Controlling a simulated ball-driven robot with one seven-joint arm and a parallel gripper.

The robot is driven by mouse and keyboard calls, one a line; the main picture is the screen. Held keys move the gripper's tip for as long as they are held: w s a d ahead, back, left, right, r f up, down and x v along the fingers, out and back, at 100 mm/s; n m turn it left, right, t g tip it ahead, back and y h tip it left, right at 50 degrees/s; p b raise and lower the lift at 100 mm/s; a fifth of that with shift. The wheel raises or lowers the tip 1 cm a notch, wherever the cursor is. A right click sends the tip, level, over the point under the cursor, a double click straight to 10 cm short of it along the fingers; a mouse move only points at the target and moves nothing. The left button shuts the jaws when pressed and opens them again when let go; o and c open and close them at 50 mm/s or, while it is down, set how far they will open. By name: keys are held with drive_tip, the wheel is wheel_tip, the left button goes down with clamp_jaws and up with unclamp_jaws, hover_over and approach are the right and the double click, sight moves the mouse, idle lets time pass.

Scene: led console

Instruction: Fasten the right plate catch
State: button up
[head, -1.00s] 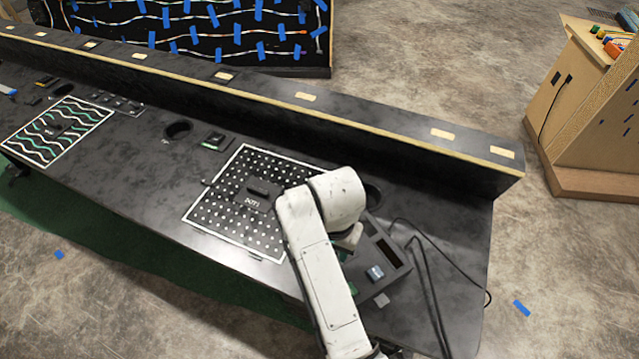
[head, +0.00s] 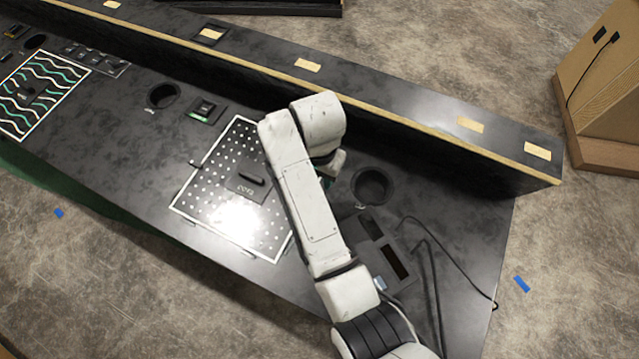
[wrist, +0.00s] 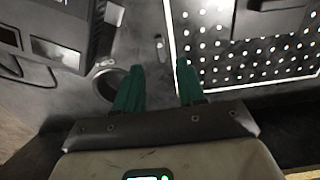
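The perforated plate (head: 215,190) with a white border lies flat on the black console in the head view. Its border and rows of white dots show at the right of the wrist view (wrist: 215,80). The right plate catch (wrist: 160,46) is a small dark piece beside the plate's border in the wrist view, just beyond my fingertips and roughly between them. My arm hides it in the head view. My gripper (wrist: 160,66) has green fingers spread apart with nothing between them. I cannot tell its height above the console.
A round recess (head: 370,185) lies right of the plate, close to one finger in the wrist view. A dark box with cables (head: 385,250) stands at the console's right end. A raised ledge (head: 400,110) runs along the back. A dark handle (head: 252,174) sits on the plate.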

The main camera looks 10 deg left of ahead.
wheel_tip(320, 180, down, 8)
drive_tip(key=shift+f, duration=0.1)
drive_tip(key=shift+c, duration=0.3)
clamp_jaws()
idle(0.3)
